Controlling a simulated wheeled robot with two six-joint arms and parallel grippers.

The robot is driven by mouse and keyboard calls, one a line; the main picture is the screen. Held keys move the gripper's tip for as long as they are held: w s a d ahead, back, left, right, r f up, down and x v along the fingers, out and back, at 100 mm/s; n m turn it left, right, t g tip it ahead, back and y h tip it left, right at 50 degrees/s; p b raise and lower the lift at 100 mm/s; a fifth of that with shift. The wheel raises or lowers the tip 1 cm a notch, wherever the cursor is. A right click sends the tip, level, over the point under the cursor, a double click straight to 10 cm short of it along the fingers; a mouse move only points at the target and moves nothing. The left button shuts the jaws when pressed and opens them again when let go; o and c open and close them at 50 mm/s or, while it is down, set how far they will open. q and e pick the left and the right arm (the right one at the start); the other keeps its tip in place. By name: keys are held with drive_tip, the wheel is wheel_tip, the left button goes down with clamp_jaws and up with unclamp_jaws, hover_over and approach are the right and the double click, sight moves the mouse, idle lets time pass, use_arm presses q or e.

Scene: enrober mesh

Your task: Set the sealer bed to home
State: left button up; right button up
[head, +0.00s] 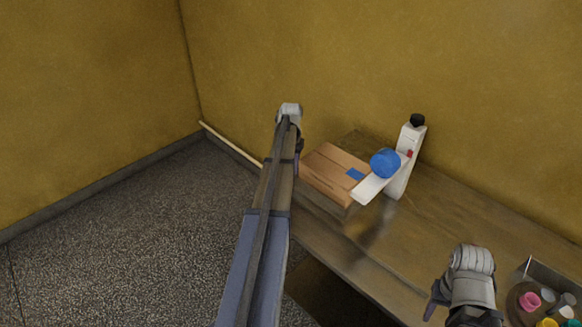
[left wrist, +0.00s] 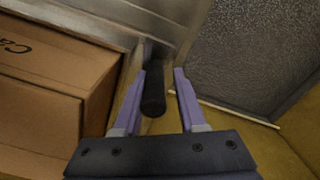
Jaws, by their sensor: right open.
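My left gripper (left wrist: 160,72) is open in the left wrist view. A dark cylindrical grip (left wrist: 153,92) shows between its two fingers, at the edge of a grey metal-looking surface; I cannot tell whether either finger touches it. In the head view the left gripper (head: 299,147) is at the bench's left end, mostly hidden by its own arm. No part is clearly marked as the sealer bed. A cardboard box (head: 332,168) lies at that end, beside a white upright unit (head: 408,150) with a blue round part (head: 385,163). My right gripper (head: 436,298) is open and empty over the bench.
The wooden bench (head: 440,215) runs along the yellow wall. A pale pole (head: 230,144) lies along the wall's foot. The speckled floor at left is clear.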

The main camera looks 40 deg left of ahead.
use_arm(q)
wheel_tip(320, 180, up, 8)
drive_tip(key=p, duration=0.8)
drive_tip(key=shift+f, duration=0.1)
use_arm(e)
wheel_tip(320, 180, up, 8)
use_arm(q)
drive_tip(key=shift+s+f, duration=0.1)
drive_tip(key=shift+s, duration=0.05)
use_arm(e)
drive_tip(key=shift+s+f, duration=0.15)
